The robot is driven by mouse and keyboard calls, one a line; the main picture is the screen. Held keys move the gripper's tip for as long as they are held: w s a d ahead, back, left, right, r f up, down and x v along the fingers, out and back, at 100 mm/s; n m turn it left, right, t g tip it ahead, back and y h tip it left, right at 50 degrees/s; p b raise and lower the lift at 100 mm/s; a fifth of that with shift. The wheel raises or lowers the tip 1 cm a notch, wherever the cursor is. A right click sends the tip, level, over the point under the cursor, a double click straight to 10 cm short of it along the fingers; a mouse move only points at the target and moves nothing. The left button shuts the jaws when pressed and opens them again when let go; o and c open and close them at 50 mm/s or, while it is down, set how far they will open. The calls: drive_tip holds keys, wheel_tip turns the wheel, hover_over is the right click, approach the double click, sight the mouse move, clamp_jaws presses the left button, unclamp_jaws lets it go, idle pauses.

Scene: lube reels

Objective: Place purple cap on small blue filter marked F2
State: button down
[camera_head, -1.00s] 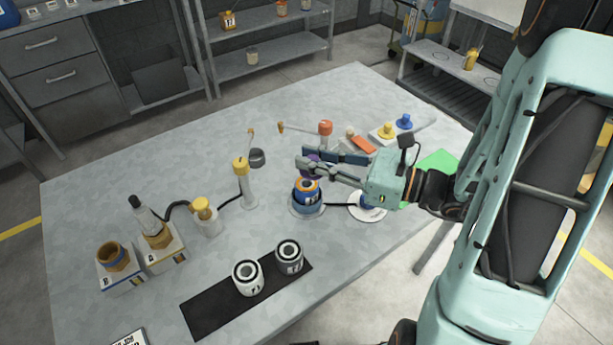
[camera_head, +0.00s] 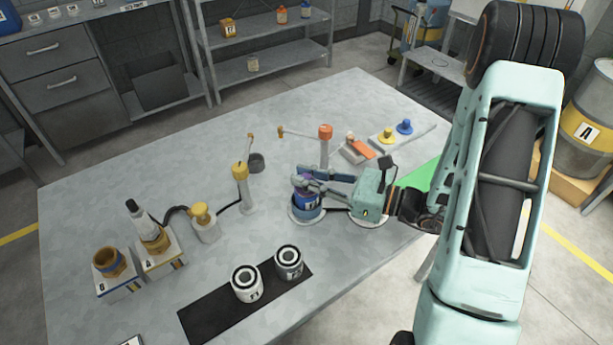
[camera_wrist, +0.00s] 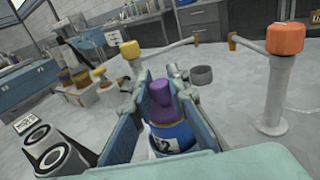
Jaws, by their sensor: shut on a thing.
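The purple cap (camera_wrist: 161,101) is between the fingers of my gripper (camera_head: 302,178), which is shut on it. In the wrist view the cap sits at the top of the small blue filter (camera_wrist: 170,137), whose label shows a partly hidden "2". The cap looks upright and centred over the filter; I cannot tell whether it is fully seated. In the head view the blue filter (camera_head: 307,205) stands in a round clear holder, and my fingers cover most of the cap.
Two grey-white cans (camera_head: 246,283) stand on a black mat (camera_head: 205,318) in front. An orange-topped post (camera_head: 325,146) and a yellow-topped post (camera_head: 242,185) stand behind and to the left. Yellow and blue caps (camera_head: 404,127) sit on a plate at the back right.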

drive_tip(key=shift+f, duration=0.15)
drive_tip(key=c, duration=1.8)
unclamp_jaws()
drive_tip(key=shift+c, duration=0.2)
drive_tip(key=shift+r, duration=0.3)
drive_tip(key=v, duration=1.2)
drive_tip(key=shift+f+b, duration=0.25)
drive_tip(key=shift+b, duration=0.1)
